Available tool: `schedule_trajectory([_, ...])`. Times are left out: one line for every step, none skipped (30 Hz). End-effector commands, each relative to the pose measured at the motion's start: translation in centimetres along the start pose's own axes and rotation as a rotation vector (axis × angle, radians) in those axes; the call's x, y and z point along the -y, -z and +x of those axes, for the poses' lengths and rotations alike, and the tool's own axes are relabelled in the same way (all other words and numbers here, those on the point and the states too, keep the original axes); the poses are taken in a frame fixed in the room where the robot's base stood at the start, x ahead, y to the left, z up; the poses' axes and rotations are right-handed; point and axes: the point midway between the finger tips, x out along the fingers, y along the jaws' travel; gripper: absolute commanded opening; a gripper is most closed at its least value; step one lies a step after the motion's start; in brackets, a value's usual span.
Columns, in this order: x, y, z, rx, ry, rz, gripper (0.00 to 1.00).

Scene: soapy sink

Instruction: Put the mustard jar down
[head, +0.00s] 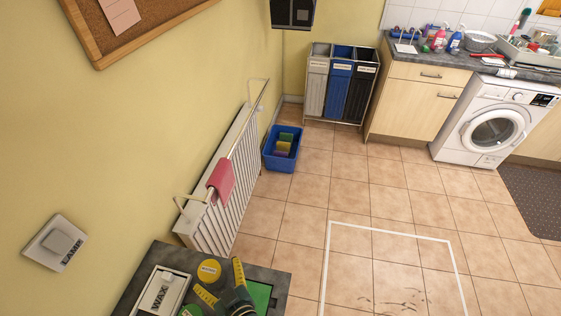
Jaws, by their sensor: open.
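A round yellow lid, which looks like the top of the mustard jar (208,270), shows on the dark grey counter at the bottom of the head view. Its lettering is too small to read, and its body below the lid is hidden. My gripper (218,274), with yellow and dark fingers, is at the jar's lower right in the picture. The fingers are spread apart, with the lid just beyond and between their tips. I cannot tell whether either finger touches the jar.
On the counter (138,279) are a box marked WAX (162,293), a green square (258,295) partly behind my gripper, and another yellowish round thing (190,311) at the picture's edge. A radiator (222,215) with a pink cloth (221,180) stands beyond. Tiled floor is open to the right.

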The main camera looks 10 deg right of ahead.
Motion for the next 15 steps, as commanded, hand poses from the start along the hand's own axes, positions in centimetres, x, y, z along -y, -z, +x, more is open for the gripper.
schedule_trajectory([-1.4,4.2,-0.3,-0.058,-0.027,-0.01,0.92])
schedule_trajectory([-2.4,6.8,-0.7,-0.091,-0.047,-0.016,0.92])
schedule_trajectory([-3.8,10.8,-1.6,-0.141,-0.079,-0.024,0.92])
schedule_trajectory([-5.0,13.8,-2.6,-0.181,-0.106,-0.03,0.92])
schedule_trajectory([-6.1,16.8,-3.8,-0.219,-0.135,-0.034,0.92])
schedule_trajectory([-7.6,20.6,-5.8,-0.272,-0.177,-0.038,0.92])
schedule_trajectory([-8.6,23.3,-7.5,-0.312,-0.209,-0.04,0.92])
schedule_trajectory([-9.6,25.9,-9.4,-0.353,-0.243,-0.041,0.92])
schedule_trajectory([-10.7,29.1,-12.2,-0.409,-0.29,-0.041,0.92])
schedule_trajectory([-11.5,31.3,-14.4,-0.45,-0.324,-0.038,0.92])
schedule_trajectory([-12.1,33.2,-16.6,-0.488,-0.356,-0.034,0.92])
schedule_trajectory([-12.8,35.3,-19.4,-0.538,-0.397,-0.029,0.92])
schedule_trajectory([-13.1,36.5,-21.3,-0.57,-0.424,-0.023,0.92])
schedule_trajectory([-13.4,37.5,-23.1,-0.6,-0.447,-0.018,0.92])
schedule_trajectory([-13.6,38.5,-25.0,-0.632,-0.472,-0.011,0.92])
